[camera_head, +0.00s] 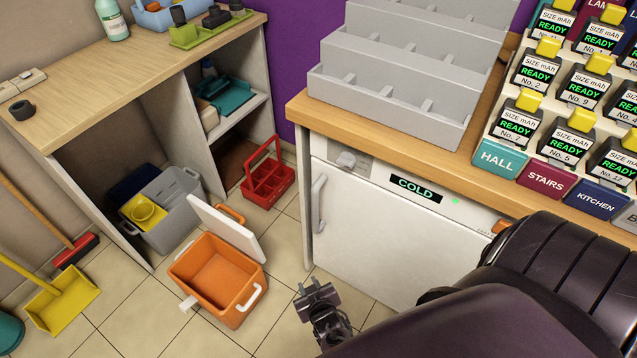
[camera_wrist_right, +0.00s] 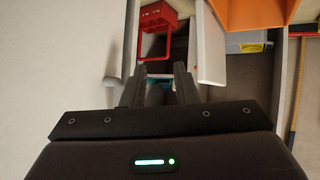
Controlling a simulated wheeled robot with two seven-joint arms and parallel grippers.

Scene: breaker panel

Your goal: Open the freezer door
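The white freezer (camera_head: 375,235) stands under the wooden counter, with a lit COLD display (camera_head: 416,190) and its door shut. Its pale vertical handle (camera_head: 318,204) is on the door's left side. My right gripper (camera_head: 318,292) is low in front of the freezer, below the handle and apart from it. In the right wrist view its two fingers (camera_wrist_right: 159,82) are spread with nothing between them. A pale surface, seemingly the freezer front, fills the left of that view. My left gripper is not in view.
An open orange cooler (camera_head: 215,275) with a white lid stands on the tiled floor left of my gripper. A red caddy (camera_head: 267,182) is behind it. Grey tiered racks (camera_head: 390,85) and labelled READY units stand on the counter. Floor between cooler and freezer is clear.

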